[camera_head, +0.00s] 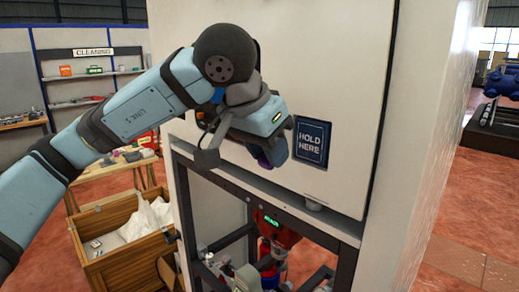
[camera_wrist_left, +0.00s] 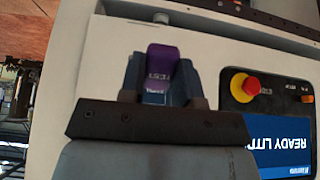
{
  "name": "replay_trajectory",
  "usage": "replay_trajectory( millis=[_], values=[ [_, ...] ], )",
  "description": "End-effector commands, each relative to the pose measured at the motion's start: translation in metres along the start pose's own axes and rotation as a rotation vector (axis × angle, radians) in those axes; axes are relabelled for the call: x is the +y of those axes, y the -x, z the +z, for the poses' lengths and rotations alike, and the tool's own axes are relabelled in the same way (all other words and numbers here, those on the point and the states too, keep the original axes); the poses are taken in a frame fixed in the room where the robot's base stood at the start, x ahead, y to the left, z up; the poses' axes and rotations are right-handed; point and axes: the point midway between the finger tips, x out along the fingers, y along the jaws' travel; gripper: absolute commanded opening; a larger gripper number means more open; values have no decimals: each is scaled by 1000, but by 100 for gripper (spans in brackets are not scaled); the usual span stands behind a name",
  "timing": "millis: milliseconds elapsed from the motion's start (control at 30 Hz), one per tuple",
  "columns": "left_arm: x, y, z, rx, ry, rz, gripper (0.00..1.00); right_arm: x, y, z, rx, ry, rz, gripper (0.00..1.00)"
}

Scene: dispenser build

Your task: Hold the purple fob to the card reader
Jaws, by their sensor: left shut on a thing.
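The card reader (camera_head: 311,142) is a dark blue plate marked HOLD HERE on the front of a white cabinet. My left gripper (camera_head: 274,152) is just left of the reader, close to the cabinet face. It is shut on the purple fob (camera_wrist_left: 161,66), which sticks out past the fingertips in the left wrist view. In the head view only a small purple bit of the fob (camera_head: 263,160) shows below the gripper; the rest is hidden. I cannot make out the reader in the left wrist view. My right gripper is not in view.
A blue screen (camera_wrist_left: 285,145) with a red and yellow button (camera_wrist_left: 245,87) is at right in the left wrist view. Below the cabinet is an open dark frame (camera_head: 345,258) with red equipment. A wooden crate (camera_head: 125,262) stands at lower left.

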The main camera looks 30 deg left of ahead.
Motion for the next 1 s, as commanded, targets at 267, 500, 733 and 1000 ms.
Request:
replay_trajectory(
  millis=[267, 500, 733, 1000],
  values=[
    [0, -12, -26, -2, 1, 1, 2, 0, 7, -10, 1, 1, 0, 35],
    [0, -24, -46, -2, 1, 1, 2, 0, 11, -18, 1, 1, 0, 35],
    [0, -32, -59, -1, 1, 1, 2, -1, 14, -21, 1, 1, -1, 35],
    [0, -35, -63, 0, 1, 0, 2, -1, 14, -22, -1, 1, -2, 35]
  ],
)
